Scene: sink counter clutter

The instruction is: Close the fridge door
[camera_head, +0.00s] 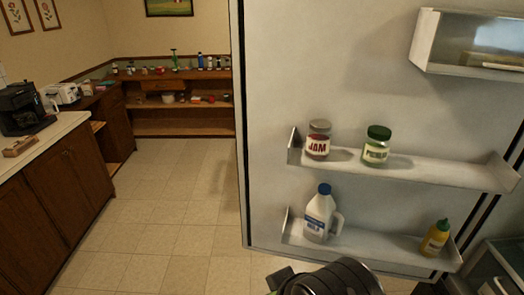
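The fridge door (385,100) stands open and fills the right half of the head view, its inner side facing me. Its shelves hold a jam jar (318,140), a green-lidded jar (376,146), a white milk jug with a blue cap (319,214) and a yellow bottle (435,238). Part of the fridge interior (500,262) shows at the lower right. A dark rounded part of my arm shows at the bottom centre, in front of the door's lower edge. My gripper's fingertips are not in view.
Tiled floor (165,200) is clear to the left of the door. A counter (50,140) with a black coffee machine (24,108) runs along the left. A wooden shelf unit (180,125) with several small items stands at the back.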

